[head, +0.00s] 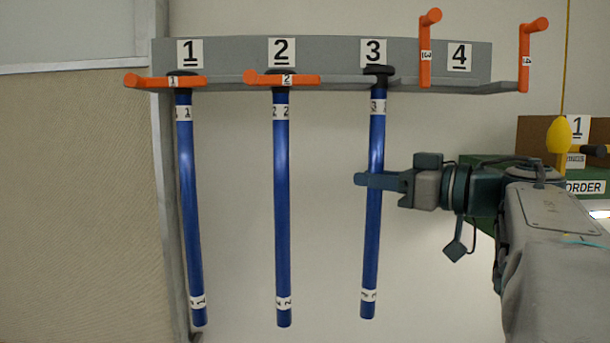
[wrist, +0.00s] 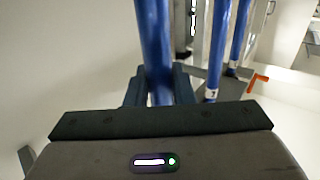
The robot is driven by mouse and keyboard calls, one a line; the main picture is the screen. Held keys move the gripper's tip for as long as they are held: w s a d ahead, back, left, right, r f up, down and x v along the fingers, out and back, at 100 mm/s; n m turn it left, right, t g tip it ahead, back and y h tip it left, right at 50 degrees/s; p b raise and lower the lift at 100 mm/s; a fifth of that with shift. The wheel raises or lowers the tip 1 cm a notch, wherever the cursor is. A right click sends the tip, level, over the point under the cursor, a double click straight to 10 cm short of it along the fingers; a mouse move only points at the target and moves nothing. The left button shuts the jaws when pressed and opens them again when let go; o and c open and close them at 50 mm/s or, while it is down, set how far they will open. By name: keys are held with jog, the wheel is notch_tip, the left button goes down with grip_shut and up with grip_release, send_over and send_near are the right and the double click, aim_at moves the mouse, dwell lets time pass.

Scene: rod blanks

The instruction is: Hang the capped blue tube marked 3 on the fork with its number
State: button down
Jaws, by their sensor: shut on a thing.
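The capped blue tube marked 3 (head: 374,225) hangs nearly upright, its black cap (head: 378,70) level with the fork rail under the number 3 plate (head: 373,51). I cannot tell whether the cap rests on the fork. My gripper (head: 372,180) is shut on the tube a little above its middle, coming from the right. In the wrist view the tube (wrist: 155,40) stands between the fingers (wrist: 160,88); its ends are out of that view. The orange latch marked 3 (head: 425,55) stands raised to the right of the cap.
Tubes 1 (head: 189,220) and 2 (head: 282,210) hang on their forks, with their orange latches (head: 165,81) lying across. The latch at the number 4 place (head: 525,60) is raised and that place is empty. Boxes and a green unit (head: 490,160) stand behind my arm at right.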

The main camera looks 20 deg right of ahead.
jog(key=shift+w+a+f, duration=0.1)
jog(key=shift+a+f, duration=0.1)
jog(key=c, duration=1.2)
grip_release()
jog(key=shift+o, duration=0.2)
jog(key=shift+d, duration=0.1)
